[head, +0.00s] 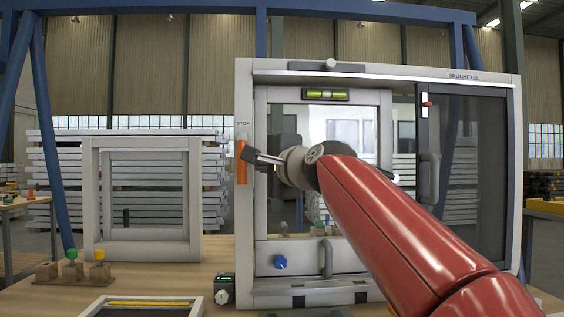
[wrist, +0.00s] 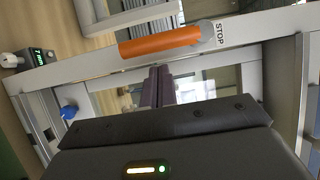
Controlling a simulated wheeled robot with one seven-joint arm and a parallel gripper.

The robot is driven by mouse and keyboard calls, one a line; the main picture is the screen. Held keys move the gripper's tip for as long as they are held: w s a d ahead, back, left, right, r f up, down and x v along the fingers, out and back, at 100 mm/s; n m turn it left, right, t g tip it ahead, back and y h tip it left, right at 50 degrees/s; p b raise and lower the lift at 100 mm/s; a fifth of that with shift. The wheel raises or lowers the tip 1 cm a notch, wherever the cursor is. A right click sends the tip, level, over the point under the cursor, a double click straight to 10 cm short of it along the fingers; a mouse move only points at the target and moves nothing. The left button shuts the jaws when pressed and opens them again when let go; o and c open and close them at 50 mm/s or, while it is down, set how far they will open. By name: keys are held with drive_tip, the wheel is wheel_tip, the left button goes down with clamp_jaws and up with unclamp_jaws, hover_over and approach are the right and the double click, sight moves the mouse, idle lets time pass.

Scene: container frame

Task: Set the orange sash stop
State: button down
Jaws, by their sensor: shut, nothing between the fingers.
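The orange sash stop (head: 242,168) is an upright bar on the left upright of the large grey window frame, just under the STOP label (head: 242,124). In the wrist view the orange stop (wrist: 160,42) lies across the picture beside the label (wrist: 220,33). My gripper (head: 247,152) is shut and empty, its dark tips overlapping the upper part of the stop in the head view. In the wrist view my fingertips (wrist: 158,69) point at the stop's side. I cannot tell whether they touch it.
The window frame (head: 378,69) holds a glazed sash with a level vial (head: 325,95), a blue knob (head: 280,262) and a grey handle (head: 327,258). A dark panel (head: 475,180) fills its right side. A small display box (head: 223,289) sits below.

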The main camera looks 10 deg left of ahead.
drive_tip(key=shift+s+a+f, duration=0.1)
drive_tip(key=shift+s+a, duration=0.05)
drive_tip(key=shift+a, duration=0.3)
